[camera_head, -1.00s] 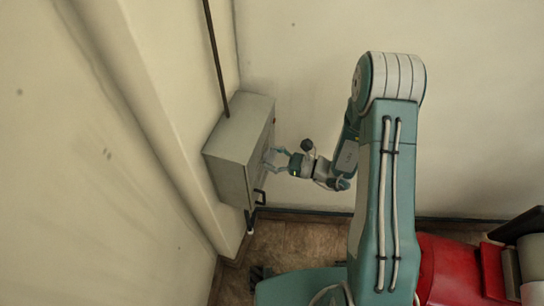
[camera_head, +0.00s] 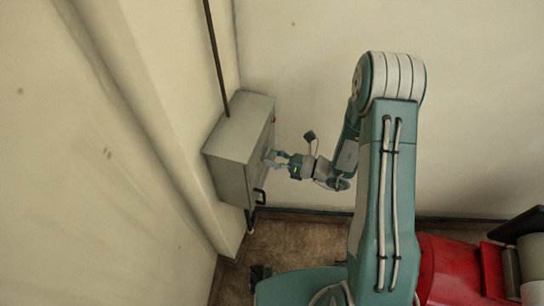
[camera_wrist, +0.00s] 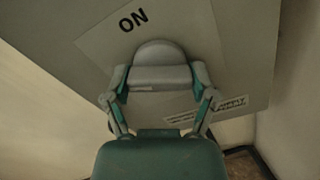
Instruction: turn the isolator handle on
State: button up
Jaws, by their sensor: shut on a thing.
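The isolator handle (camera_wrist: 160,67) is a grey rounded grip on the front of a grey cabinet, just below the printed word ON in the wrist view. My gripper (camera_wrist: 160,82) has a finger on each side of the handle and is shut on it. The ON plate (camera_wrist: 133,21) appears tilted relative to my gripper. In the head view my gripper (camera_head: 272,158) meets the front of the cabinet (camera_head: 236,135); the handle is too small there to make out clearly.
A pipe (camera_head: 215,55) rises from the cabinet's top along the wall. A black handle (camera_head: 262,197) sticks out low on the cabinet front. A small printed label (camera_wrist: 207,108) is below the ON plate.

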jog(key=m, duration=0.6)
jog(key=shift+w, duration=0.15)
jog(key=m, duration=0.3)
jog(key=shift+m, duration=1.9)
jog(key=o, duration=1)
jog(key=shift+o, duration=0.2)
jog(key=shift+d, duration=0.1)
jog(key=v, duration=1.2)
